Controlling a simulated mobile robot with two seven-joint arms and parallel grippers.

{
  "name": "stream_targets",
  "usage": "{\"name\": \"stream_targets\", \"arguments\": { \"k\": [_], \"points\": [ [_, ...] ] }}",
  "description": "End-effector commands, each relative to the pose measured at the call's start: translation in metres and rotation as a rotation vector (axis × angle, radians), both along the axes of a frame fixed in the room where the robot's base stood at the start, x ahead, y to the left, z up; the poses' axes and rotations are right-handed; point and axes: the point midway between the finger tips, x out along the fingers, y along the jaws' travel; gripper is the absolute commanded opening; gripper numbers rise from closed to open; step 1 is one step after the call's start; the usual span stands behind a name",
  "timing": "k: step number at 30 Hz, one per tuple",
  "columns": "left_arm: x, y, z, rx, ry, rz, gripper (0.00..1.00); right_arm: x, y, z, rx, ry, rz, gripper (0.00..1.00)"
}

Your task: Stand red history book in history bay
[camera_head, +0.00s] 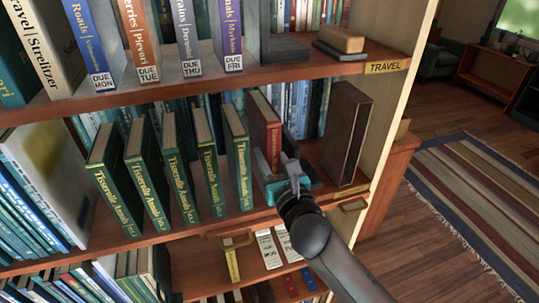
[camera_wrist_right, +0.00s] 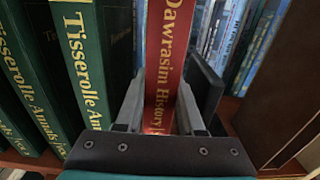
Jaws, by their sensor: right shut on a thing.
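The red book (camera_head: 264,125) stands upright on the middle shelf, just right of the green Tisserolle Annals volumes (camera_head: 238,150). In the right wrist view, its red spine (camera_wrist_right: 168,60) reads "Dawrasim History". My right gripper (camera_head: 278,165) is shut on the book, with a finger on each side of the lower spine; it also shows in the right wrist view (camera_wrist_right: 160,112). A gap shows between the red book and the nearest green volume. I cannot tell whether the book's bottom touches the shelf. My left gripper is not in view.
A dark brown upright block (camera_head: 346,125) stands right of the red book, near the shelf's side panel (camera_head: 398,95). Blue books (camera_head: 300,105) fill the back. The shelf above has a "TRAVEL" label (camera_head: 386,67). Below are card labels (camera_head: 268,248) and more books.

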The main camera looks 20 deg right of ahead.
Motion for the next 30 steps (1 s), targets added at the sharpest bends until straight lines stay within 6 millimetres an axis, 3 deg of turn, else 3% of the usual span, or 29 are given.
{"name": "stream_targets", "arguments": {
  "k": [2,3,10,21,30],
  "points": [
    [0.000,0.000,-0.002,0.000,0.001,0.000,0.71,0.000,0.000,0.000,-0.001,-0.008,0.002,0.00],
    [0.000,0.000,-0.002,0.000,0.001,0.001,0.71,0.000,0.000,-0.003,0.000,0.001,0.000,0.40],
    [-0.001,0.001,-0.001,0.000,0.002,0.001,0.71,0.000,0.000,-0.003,0.000,0.001,0.000,0.65],
    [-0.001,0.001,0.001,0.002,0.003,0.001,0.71,-0.002,0.000,0.001,0.000,0.001,0.001,0.67],
    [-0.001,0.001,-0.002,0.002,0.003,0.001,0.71,-0.046,-0.001,-0.002,0.000,0.005,0.001,0.67]
  ]
}}
